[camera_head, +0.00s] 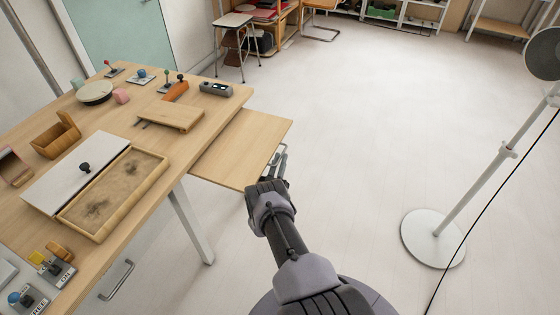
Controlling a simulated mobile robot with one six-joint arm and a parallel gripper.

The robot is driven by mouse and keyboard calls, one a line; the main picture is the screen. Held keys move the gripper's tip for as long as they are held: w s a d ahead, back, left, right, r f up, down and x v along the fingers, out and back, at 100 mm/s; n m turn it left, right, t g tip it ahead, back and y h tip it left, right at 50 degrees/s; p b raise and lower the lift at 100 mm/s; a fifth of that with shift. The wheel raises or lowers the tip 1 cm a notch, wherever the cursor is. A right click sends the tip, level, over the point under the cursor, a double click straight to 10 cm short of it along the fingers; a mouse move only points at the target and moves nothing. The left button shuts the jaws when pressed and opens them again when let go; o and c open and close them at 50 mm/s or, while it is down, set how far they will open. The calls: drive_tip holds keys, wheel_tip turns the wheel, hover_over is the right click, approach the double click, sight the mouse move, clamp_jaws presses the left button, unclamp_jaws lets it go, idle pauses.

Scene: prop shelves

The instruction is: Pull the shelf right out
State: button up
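The pull-out shelf (243,145) is a flat light-wood board. It sticks out from under the right edge of the wooden table (150,175), with a good part of its top bare. A grey metal handle (277,159) shows at its front right edge. My gripper (278,168) is at this edge, by the handle. My wrist hides most of the fingers, so I cannot tell whether they are closed on the handle.
On the table are a tray with a white sliding lid (78,172), an open wooden box (56,136), a small wooden board (169,117) and several levers and knobs. A stand with a round white base (432,250) is at right. The middle floor is clear.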

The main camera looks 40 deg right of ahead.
drive_tip(key=shift+s+a, duration=0.1)
drive_tip(key=shift+s+a+f+p, duration=0.1)
drive_tip(key=shift+s+a+p, duration=0.05)
drive_tip(key=shift+a+p, duration=0.2)
drive_tip(key=p+v, duration=0.1)
drive_tip(key=v, duration=1.5)
drive_tip(key=shift+a, duration=0.15)
drive_tip(key=shift+s+f, duration=0.1)
